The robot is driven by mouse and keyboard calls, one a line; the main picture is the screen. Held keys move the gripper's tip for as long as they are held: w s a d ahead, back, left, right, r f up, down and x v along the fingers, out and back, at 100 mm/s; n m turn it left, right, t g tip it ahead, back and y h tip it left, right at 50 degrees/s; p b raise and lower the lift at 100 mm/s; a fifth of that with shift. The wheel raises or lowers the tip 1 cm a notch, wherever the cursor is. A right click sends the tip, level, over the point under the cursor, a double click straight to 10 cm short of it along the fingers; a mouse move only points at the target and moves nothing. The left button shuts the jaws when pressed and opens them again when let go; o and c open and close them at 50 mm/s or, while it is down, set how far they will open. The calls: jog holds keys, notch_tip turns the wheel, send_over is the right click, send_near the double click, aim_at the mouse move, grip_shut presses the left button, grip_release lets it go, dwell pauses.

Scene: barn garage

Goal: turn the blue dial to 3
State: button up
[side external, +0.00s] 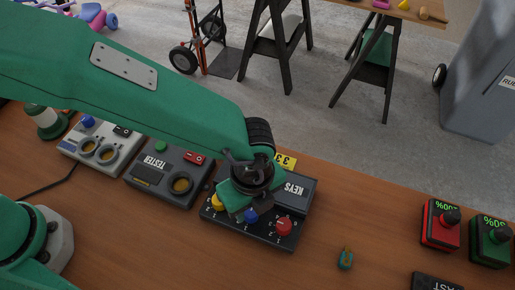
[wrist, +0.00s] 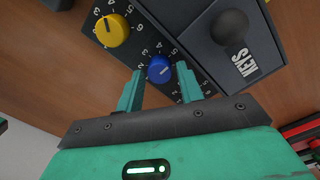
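The blue dial (wrist: 160,69) sits on a black panel with white numbers around it. In the wrist view it lies between the tips of my gripper's (wrist: 159,74) two green fingers, with a gap showing on each side. The fingers are apart and do not visibly touch the dial. A pale mark shows on the dial, but I cannot tell which number it points to. In the side view the blue dial (side external: 250,216) shows just below my gripper (side external: 240,200), which comes down over the panel and hides part of it.
A yellow dial (wrist: 112,30) and a red dial (side external: 284,226) flank the blue one. A KEYS box (side external: 294,195) adjoins the panel. A TESTER box (side external: 166,178) stands to its left. Red (side external: 440,225) and green (side external: 490,241) boxes stand right, beyond mostly free tabletop (side external: 385,215).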

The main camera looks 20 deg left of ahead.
jog(key=shift+f, duration=0.5)
jog(key=c, duration=0.7)
